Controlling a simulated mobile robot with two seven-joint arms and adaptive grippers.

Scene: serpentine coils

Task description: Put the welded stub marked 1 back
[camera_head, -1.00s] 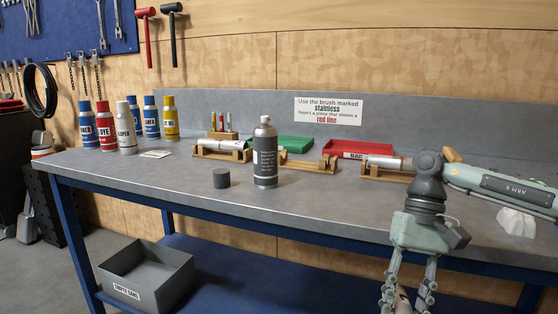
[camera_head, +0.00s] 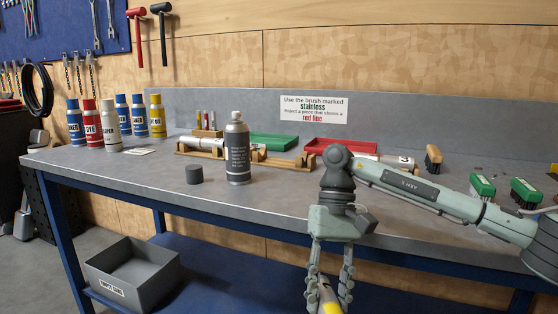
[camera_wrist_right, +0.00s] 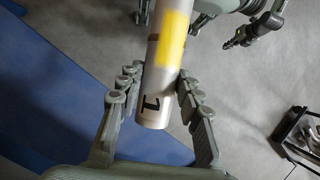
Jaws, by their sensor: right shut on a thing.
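My right gripper (camera_head: 329,292) is shut on the welded stub marked 1 (camera_head: 328,302), low in front of the bench edge. The right wrist view shows the stub (camera_wrist_right: 158,95) as a silver tube with a yellow patch and a black 1 near its end, between both fingers (camera_wrist_right: 155,92). On the bench, the middle wooden cradle (camera_head: 290,162) looks empty. The left cradle (camera_head: 205,153) holds a silver tube (camera_head: 203,138). Another tube (camera_head: 400,161) lies at the right, partly behind my arm. Grey-green arm parts show top right in the wrist view; their jaw state is unclear.
Green (camera_head: 272,142) and red (camera_head: 340,146) trays lie behind. Brushes (camera_head: 482,187) are at right. A grey bin (camera_head: 130,270) sits below. The bench's front left is clear.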

